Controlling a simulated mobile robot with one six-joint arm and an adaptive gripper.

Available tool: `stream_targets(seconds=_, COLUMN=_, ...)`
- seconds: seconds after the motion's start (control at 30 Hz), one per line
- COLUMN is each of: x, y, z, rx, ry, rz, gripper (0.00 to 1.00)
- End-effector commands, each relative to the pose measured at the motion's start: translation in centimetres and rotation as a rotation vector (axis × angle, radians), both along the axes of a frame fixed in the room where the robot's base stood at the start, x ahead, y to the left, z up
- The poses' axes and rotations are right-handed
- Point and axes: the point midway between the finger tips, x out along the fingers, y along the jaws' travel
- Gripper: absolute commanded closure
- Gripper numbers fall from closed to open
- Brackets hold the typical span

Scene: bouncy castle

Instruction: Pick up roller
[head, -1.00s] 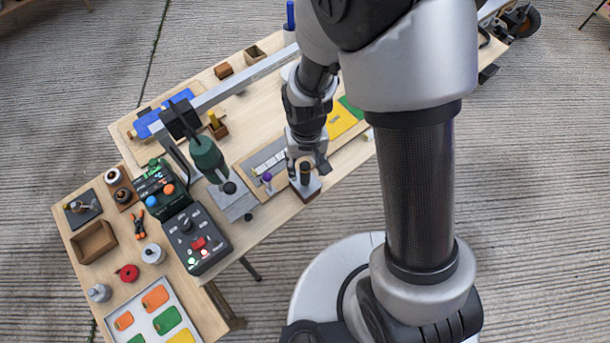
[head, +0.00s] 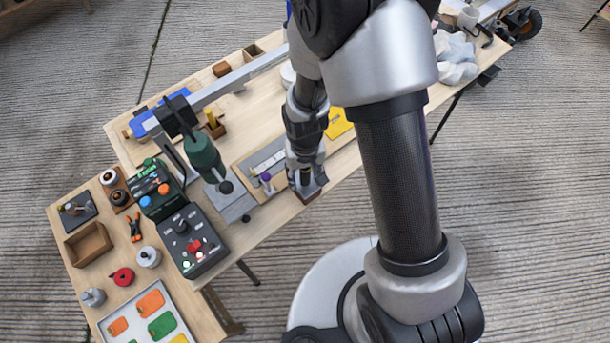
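A short upright tool handle with a dark and brown surface, which I take to be the roller (head: 305,178), stands in a small dark reddish-brown holder block (head: 311,195) at the front edge of the long workbench. My gripper (head: 305,173) points down over it, with its fingers on either side of the upper part of the handle. The fingers hide part of the handle. I cannot tell whether they touch it or are closed on it. The roller's lower end is hidden in the block.
Left of the holder are a purple-topped tool (head: 266,181) and a green machine (head: 204,157) on a grey plate. A control box (head: 194,240) and a tray of coloured patches (head: 150,318) lie on the side table. A yellow sheet (head: 338,123) lies behind my gripper.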

Motion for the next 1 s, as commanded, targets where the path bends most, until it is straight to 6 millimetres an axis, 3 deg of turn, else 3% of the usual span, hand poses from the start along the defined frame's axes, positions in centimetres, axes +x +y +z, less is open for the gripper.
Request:
stream_targets(seconds=0.63, x=-0.02, y=0.0, z=0.01, rx=0.0, ry=0.0, rz=0.0, gripper=1.0)
stream_targets(seconds=1.0, x=0.04, y=0.01, z=0.58, rx=0.0, ry=-0.001, rz=0.0, gripper=1.0)
